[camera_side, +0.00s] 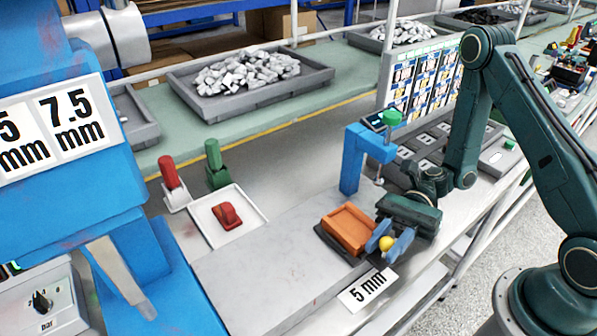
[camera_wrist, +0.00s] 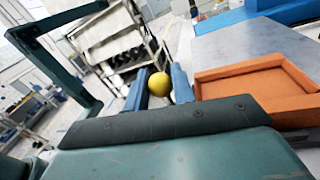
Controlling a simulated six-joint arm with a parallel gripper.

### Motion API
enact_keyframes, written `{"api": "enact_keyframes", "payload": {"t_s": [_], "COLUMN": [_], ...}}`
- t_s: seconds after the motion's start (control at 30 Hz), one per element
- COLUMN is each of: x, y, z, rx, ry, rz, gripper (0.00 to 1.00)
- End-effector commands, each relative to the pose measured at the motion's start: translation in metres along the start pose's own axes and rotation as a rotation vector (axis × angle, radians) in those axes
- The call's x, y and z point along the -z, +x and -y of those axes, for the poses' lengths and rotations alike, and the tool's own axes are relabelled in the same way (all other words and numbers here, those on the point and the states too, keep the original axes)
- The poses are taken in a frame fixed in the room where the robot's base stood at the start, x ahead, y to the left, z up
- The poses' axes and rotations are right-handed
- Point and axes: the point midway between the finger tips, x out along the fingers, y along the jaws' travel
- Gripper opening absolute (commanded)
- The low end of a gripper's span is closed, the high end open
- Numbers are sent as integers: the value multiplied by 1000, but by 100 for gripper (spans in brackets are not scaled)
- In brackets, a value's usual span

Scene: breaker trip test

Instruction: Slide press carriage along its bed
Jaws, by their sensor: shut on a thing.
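The press carriage is an orange open-topped block (camera_side: 349,228) on a dark base, at the right end of a pale grey bed (camera_side: 270,265) in the side view. In the wrist view the orange carriage (camera_wrist: 255,88) fills the right side. A yellow ball knob (camera_side: 386,243) sits beside the carriage. My gripper (camera_side: 383,241) is shut on the yellow knob, with one blue finger on each side of it. The knob (camera_wrist: 160,86) also shows between the blue fingers in the wrist view. The link between knob and carriage is hidden.
A blue post with an arm (camera_side: 358,160) stands just behind the carriage. A white tray with a red part (camera_side: 226,215) lies behind the bed, near a red and a green lever. A large blue press (camera_side: 75,190) stands at left. The bed left of the carriage is clear.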

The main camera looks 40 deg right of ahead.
Motion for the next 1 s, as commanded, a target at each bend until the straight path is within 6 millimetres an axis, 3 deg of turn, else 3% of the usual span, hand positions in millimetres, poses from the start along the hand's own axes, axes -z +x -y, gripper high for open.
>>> {"api": "enact_keyframes", "payload": {"t_s": [0.27,0.8,1.0], "x": [0,2,3], "y": [-11,-82,-90], "z": [-1,-14,-17], "rx": [3,6,3], "ry": [-2,-4,-5], "rz": [1,3,0], "gripper": [0,0,0]}}
